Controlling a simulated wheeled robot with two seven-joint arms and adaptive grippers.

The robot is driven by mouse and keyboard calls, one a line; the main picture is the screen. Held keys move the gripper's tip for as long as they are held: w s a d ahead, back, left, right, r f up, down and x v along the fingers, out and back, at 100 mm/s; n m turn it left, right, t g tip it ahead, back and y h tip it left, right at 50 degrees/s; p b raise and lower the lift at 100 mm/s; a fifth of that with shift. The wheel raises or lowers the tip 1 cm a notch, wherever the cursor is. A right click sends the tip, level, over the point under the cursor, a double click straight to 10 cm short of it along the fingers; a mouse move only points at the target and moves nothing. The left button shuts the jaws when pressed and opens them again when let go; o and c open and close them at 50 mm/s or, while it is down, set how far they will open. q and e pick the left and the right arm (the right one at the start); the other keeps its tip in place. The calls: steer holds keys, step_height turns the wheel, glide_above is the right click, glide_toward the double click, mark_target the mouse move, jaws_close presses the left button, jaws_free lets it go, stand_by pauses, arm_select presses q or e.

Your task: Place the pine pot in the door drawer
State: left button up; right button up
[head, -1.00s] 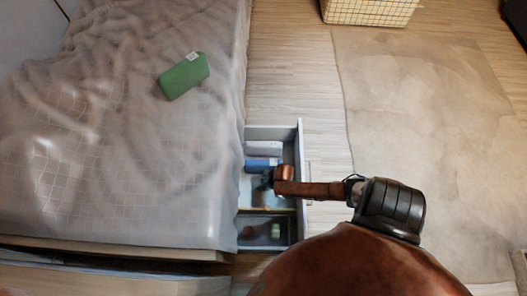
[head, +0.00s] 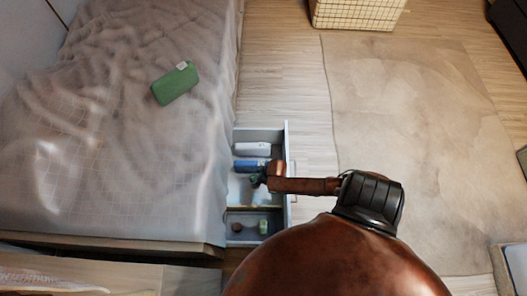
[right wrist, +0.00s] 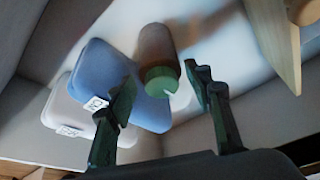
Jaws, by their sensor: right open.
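The open drawer (head: 286,143) juts from the bed's side and has a larger back compartment and a small front one. My right gripper (head: 258,181) is inside the larger compartment; in the right wrist view its fingers (right wrist: 162,88) are apart and empty. A brown cylinder with a green end (right wrist: 155,48), perhaps the pine pot, lies just beyond and between the fingertips, over a blue case (right wrist: 97,72). In the head view the arm and gripper hide it. My left gripper is not in view.
A white case (head: 252,149) lies beside the blue one in the larger compartment. The front compartment holds a small brown thing (head: 237,227) and a green one (head: 263,226). A green box (head: 175,83) lies on the bed (head: 120,150). The rug (head: 410,120) is clear.

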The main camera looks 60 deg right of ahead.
steer(key=shift+p+v, duration=0.45)
steer(key=shift+v, duration=0.8)
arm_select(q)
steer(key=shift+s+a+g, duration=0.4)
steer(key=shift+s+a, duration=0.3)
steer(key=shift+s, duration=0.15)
arm_select(e)
steer(key=shift+s+r, duration=0.1)
